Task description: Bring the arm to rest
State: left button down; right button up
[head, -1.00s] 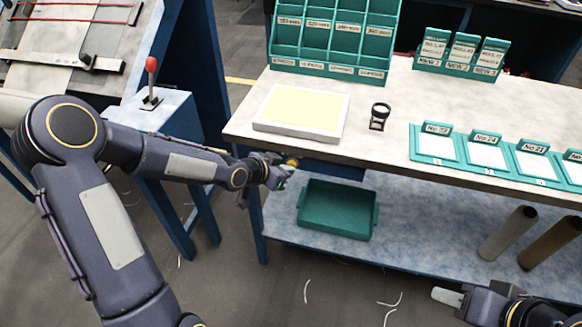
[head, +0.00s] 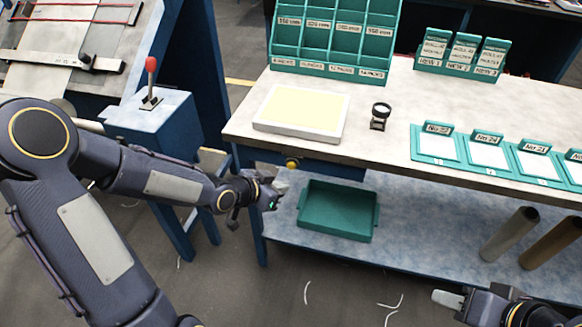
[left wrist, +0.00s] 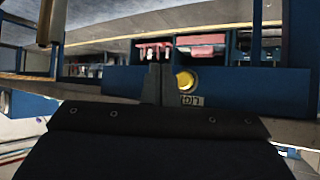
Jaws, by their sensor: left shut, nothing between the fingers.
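My left gripper (head: 279,188) is shut and empty in the head view. It hangs in front of the workbench's left end, a little below and left of a yellow knob (head: 292,163) on a blue drawer front under the bench top. It is apart from the knob in the head view. The left wrist view shows the knob (left wrist: 186,81) beyond the dark finger (left wrist: 152,84), with a small label beside it. My right gripper (head: 447,298) shows only partly at the lower right; whether its fingers are open is unclear.
The workbench top (head: 385,135) holds a cream panel (head: 300,110), a magnifier (head: 380,115), green racks and cards. A green bin (head: 338,210) and two tubes stand on the lower shelf. A blue stand with a red-knobbed lever (head: 151,75) is behind my left arm.

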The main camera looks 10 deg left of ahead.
dwell(0.3)
pick_arm(q)
jog(key=s+a+r+n+g+y+p, duration=0.25)
jog(key=s+a+r+n+y, duration=0.35)
jog(key=s+r, duration=0.55)
jog(key=s+r+n+h+p, duration=0.2)
jog(key=s+r+h, duration=0.2)
jog(key=s, duration=0.9)
jog(key=shift+s+d+g, duration=0.35)
jog(key=shift+d+g, duration=0.1)
